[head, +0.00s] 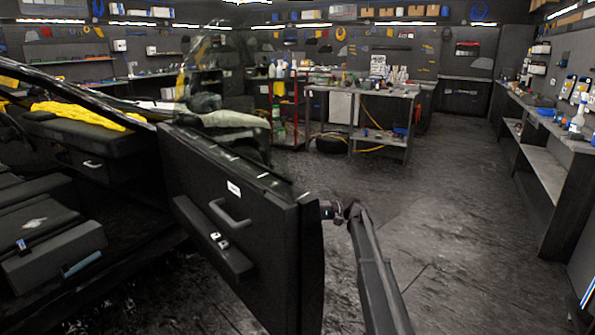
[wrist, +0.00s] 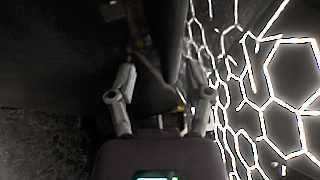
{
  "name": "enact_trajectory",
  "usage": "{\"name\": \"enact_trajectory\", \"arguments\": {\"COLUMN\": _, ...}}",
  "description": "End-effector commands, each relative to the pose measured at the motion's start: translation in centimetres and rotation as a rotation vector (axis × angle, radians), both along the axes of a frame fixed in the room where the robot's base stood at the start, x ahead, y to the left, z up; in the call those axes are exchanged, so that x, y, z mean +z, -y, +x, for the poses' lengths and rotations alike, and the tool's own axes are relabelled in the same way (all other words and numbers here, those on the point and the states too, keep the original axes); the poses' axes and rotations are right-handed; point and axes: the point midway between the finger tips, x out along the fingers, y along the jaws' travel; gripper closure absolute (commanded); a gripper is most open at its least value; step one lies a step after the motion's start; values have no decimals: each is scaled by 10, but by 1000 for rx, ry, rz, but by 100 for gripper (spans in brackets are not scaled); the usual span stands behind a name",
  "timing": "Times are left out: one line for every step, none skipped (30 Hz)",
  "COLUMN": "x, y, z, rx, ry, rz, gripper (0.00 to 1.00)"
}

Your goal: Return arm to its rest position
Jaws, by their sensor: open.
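My gripper (wrist: 166,88) shows in the wrist view with its two pale fingers spread apart. Nothing is seen held between them. In the head view my arm (head: 375,265) rises from the bottom right to the edge of the open car door (head: 255,240). The gripper end is mostly hidden there beside or behind the door's edge. A dark rounded edge, perhaps the door's, runs between and beyond the fingers in the wrist view (wrist: 168,40). I cannot tell whether the fingers touch it.
The car's dark interior with a yellow cloth (head: 80,115) lies at the left. A workbench (head: 365,92) with tools and a red cart (head: 287,110) stand at the back. A long bench (head: 550,180) lines the right wall. The floor (head: 450,200) between is open.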

Motion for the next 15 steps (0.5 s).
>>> {"name": "enact_trajectory", "arguments": {"x": -5, "y": 4, "z": -1, "rx": -26, "ry": 5, "rz": -30, "gripper": 35}}
{"name": "enact_trajectory", "arguments": {"x": -9, "y": 6, "z": -2, "rx": -40, "ry": 9, "rz": -51, "gripper": 35}}
{"name": "enact_trajectory", "arguments": {"x": -14, "y": 9, "z": -3, "rx": -63, "ry": 14, "rz": -84, "gripper": 35}}
{"name": "enact_trajectory", "arguments": {"x": -19, "y": 12, "z": -3, "rx": -81, "ry": 19, "rz": -111, "gripper": 35}}
{"name": "enact_trajectory", "arguments": {"x": -24, "y": 16, "z": -3, "rx": -101, "ry": 23, "rz": -139, "gripper": 35}}
{"name": "enact_trajectory", "arguments": {"x": -31, "y": 21, "z": -4, "rx": -129, "ry": 31, "rz": -181, "gripper": 35}}
{"name": "enact_trajectory", "arguments": {"x": -37, "y": 26, "z": -4, "rx": -151, "ry": 39, "rz": -214, "gripper": 35}}
{"name": "enact_trajectory", "arguments": {"x": -43, "y": 30, "z": -5, "rx": -173, "ry": 47, "rz": -249, "gripper": 35}}
{"name": "enact_trajectory", "arguments": {"x": -52, "y": 37, "z": -5, "rx": -204, "ry": 59, "rz": -298, "gripper": 35}}
{"name": "enact_trajectory", "arguments": {"x": -58, "y": 43, "z": -6, "rx": -227, "ry": 69, "rz": -335, "gripper": 35}}
{"name": "enact_trajectory", "arguments": {"x": -64, "y": 50, "z": -6, "rx": -251, "ry": 79, "rz": -373, "gripper": 35}}
{"name": "enact_trajectory", "arguments": {"x": -73, "y": 58, "z": -7, "rx": -280, "ry": 93, "rz": -424, "gripper": 35}}
{"name": "enact_trajectory", "arguments": {"x": -79, "y": 65, "z": -8, "rx": -300, "ry": 105, "rz": -460, "gripper": 35}}
{"name": "enact_trajectory", "arguments": {"x": -84, "y": 71, "z": -8, "rx": -321, "ry": 117, "rz": -495, "gripper": 35}}
{"name": "enact_trajectory", "arguments": {"x": -91, "y": 80, "z": -9, "rx": -344, "ry": 131, "rz": -540, "gripper": 35}}
